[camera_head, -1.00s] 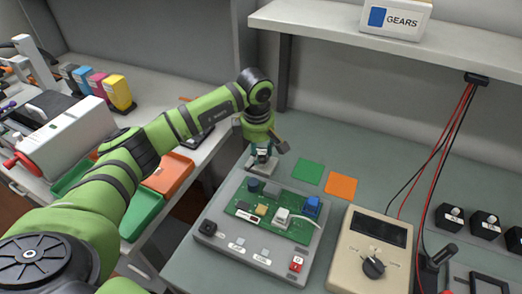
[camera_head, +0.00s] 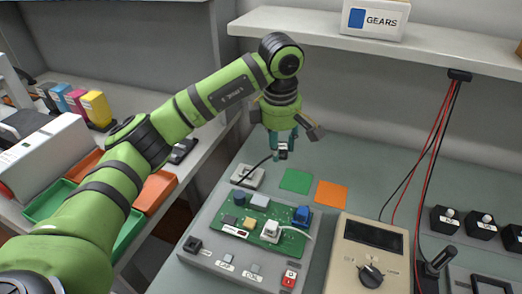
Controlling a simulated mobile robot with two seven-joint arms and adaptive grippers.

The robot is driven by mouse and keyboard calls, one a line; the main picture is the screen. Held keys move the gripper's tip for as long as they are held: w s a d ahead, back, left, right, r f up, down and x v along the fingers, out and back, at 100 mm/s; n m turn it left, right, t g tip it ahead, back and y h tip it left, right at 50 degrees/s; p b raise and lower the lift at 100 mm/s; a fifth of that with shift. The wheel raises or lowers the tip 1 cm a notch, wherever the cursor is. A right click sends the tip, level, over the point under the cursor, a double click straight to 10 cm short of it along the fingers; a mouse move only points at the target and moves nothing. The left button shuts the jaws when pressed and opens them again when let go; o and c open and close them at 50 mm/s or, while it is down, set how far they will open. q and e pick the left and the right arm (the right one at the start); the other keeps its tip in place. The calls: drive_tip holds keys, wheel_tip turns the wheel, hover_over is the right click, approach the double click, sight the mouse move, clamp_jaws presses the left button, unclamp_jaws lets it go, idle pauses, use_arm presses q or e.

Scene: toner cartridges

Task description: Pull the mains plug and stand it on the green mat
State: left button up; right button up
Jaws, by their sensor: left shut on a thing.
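My left gripper (camera_head: 283,146) points down, shut on the mains plug (camera_head: 284,153), which is small and dark and mostly hidden between the fingers. The plug is held in the air, apart from the pale socket block (camera_head: 247,177) behind the circuit-board tray. A black cord (camera_head: 262,160) runs from the plug down towards that block. The green mat (camera_head: 296,181) lies bare on the bench, in front of and slightly right of the plug in the picture. My right gripper is out of view.
An orange mat (camera_head: 331,195) lies right of the green one. The grey tray with a green circuit board (camera_head: 258,228) and a beige meter (camera_head: 369,255) stand in front. A shelf (camera_head: 330,45) with a GEARS box (camera_head: 375,18) is above. Red and black wires (camera_head: 437,130) hang right.

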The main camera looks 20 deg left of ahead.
use_arm(q)
drive_tip(key=shift+s+d+r, duration=0.1)
drive_tip(key=shift+d+r, duration=0.65)
drive_tip(key=shift+d, duration=0.35)
drive_tip(key=shift+r, duration=0.2)
drive_tip(key=shift+r+p, duration=1.05)
drive_tip(key=shift+r, duration=0.3)
drive_tip(key=shift+r+p, duration=1.4)
drive_tip(key=shift+r, duration=0.55)
drive_tip(key=shift+f, duration=0.1)
